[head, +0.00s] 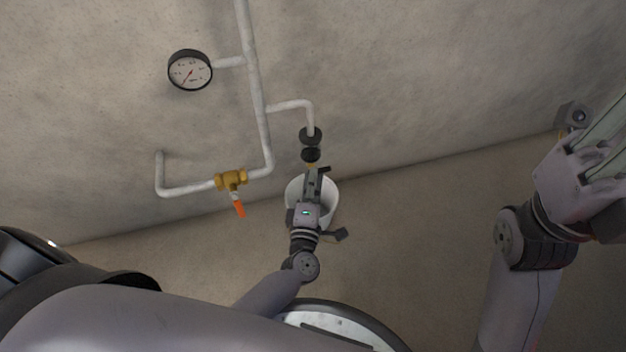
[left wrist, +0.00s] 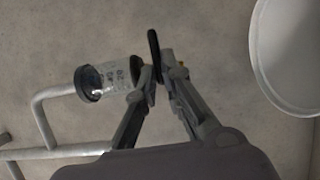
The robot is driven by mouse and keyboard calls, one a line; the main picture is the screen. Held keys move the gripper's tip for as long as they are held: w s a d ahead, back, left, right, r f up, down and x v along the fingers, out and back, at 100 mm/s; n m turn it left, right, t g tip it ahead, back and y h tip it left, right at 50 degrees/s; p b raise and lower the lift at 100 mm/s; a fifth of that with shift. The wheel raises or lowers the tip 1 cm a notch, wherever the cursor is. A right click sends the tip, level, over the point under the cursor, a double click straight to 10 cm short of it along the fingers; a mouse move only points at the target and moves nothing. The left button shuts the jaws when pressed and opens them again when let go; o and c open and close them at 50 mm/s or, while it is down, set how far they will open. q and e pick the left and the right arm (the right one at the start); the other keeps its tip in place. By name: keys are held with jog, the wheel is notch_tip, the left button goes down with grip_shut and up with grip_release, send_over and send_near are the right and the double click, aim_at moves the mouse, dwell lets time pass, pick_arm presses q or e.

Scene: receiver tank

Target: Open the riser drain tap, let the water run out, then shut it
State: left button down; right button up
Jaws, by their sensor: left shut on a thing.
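The riser drain tap shows only in part, with a bit of brass (head: 311,165) below the sight glass in the head view. In the left wrist view its black handle (left wrist: 153,55) stands edge-on between my left fingertips. My left gripper (head: 313,172) is shut on this handle; its fingers (left wrist: 160,82) show closely too. The sight glass, clear with black ends (left wrist: 110,78), sits on the branch pipe above. A white bucket (head: 326,193) stands below, partly hidden by my gripper. No water stream is visible. My right gripper (head: 606,150) is cut by the right edge; its jaws are unclear.
A white riser pipe (head: 258,90) runs along the concrete wall with a pressure gauge (head: 190,70). A brass valve (head: 231,180) with an orange lever (head: 239,209) sits on the lower pipe, left of my left gripper. The floor right of the bucket looks clear.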

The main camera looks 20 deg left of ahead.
pick_arm(q)
jog(key=shift+f, duration=0.1)
jog(key=c, duration=1.7)
grip_release()
